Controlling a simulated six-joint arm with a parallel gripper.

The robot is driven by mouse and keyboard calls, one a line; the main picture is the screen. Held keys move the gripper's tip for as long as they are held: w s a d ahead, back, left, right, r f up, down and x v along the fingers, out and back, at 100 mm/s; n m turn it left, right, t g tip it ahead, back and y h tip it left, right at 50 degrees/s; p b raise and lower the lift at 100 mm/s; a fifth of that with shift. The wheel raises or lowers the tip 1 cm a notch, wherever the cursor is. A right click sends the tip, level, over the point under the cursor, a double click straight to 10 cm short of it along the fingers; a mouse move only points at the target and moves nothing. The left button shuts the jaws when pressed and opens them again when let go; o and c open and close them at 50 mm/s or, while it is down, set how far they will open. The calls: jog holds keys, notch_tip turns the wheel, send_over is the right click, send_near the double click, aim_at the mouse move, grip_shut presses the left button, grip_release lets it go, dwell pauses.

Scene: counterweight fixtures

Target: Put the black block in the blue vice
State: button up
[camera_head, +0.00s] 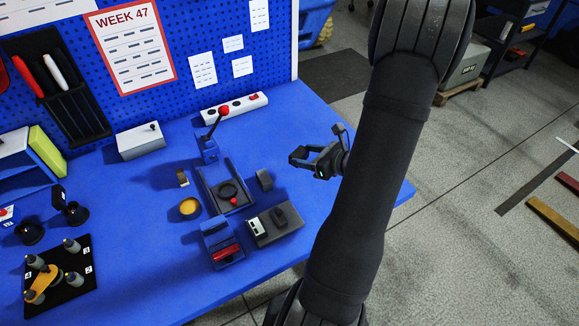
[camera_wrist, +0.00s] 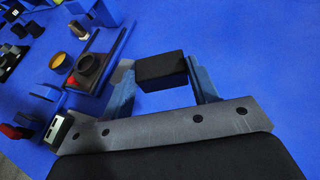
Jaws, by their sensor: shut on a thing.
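My gripper (camera_head: 312,159) hangs over the right part of the blue table in the head view. In the wrist view its two blue-grey fingers (camera_wrist: 164,88) are shut on the black block (camera_wrist: 162,70), which sits between their tips with the blue tabletop beyond. In the head view the block is hard to tell from the dark gripper. A blue fixture with a red part in it (camera_head: 222,243), which looks like the blue vice, stands near the table's front edge, left of and nearer than my gripper. The block is well apart from it.
A dark frame (camera_head: 206,188) with a black ring and red knob lies left of my gripper. A blue lever stand with a red ball (camera_head: 208,150) is behind it. A grey device (camera_head: 264,238) stands beside the blue fixture. The table right of these is clear.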

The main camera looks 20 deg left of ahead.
send_over(292, 174)
notch_tip(292, 174, down, 3)
jog(key=shift+r, duration=0.1)
jog(key=shift+f, duration=2.05)
jog(key=shift+f, duration=0.1)
jog(key=o, duration=1.1)
jog(key=shift+r, duration=0.2)
jog(key=v, duration=1.1)
jog(key=shift+d, duration=0.15)
jog(key=shift+s+d+r, duration=0.1)
jog(key=shift+s+d, duration=0.1)
jog(key=shift+d, duration=0.05)
jog(key=shift+c, duration=1.1)
